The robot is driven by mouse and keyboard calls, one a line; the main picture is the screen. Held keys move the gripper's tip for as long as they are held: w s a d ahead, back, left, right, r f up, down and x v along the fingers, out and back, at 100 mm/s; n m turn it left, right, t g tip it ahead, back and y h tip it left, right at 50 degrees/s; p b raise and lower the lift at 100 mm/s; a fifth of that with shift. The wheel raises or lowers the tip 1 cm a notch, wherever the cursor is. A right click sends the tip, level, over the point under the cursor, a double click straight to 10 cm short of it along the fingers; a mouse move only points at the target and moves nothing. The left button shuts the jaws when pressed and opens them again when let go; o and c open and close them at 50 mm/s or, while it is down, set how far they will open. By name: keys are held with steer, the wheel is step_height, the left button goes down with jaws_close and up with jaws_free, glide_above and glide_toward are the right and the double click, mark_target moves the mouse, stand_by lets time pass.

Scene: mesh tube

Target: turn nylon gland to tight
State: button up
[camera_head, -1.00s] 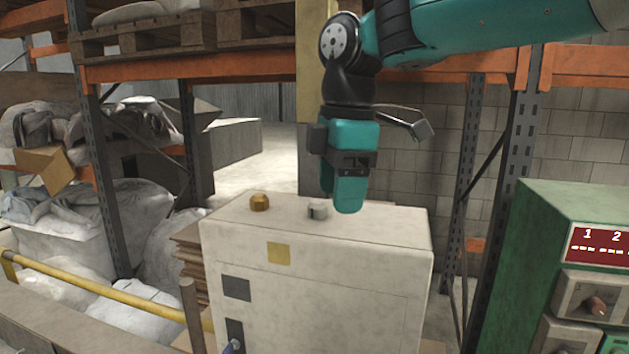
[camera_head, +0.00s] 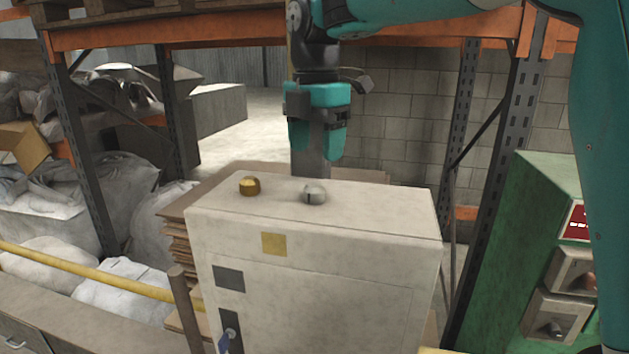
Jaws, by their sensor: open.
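The pale grey nylon gland (camera_head: 314,193) stands on top of the cream cabinet (camera_head: 310,225), with a dark line on its near side. A brass gland (camera_head: 250,186) sits to its left on the same top. My gripper (camera_head: 315,156) points down above the cabinet's back part, over the nylon gland in the picture and apart from it. How far back the fingers are from the gland is hard to tell.
A green control box (camera_head: 535,230) with knobs stands to the right. An orange-beamed rack (camera_head: 420,48) is behind. Stacked cardboard (camera_head: 195,215) and a yellow rail (camera_head: 90,268) are at left. The cabinet top around the glands is clear.

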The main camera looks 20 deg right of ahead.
mark_target(315, 184)
step_height(315, 184, down, 7)
steer(key=shift+p, duration=0.45)
steer(key=c, duration=0.9)
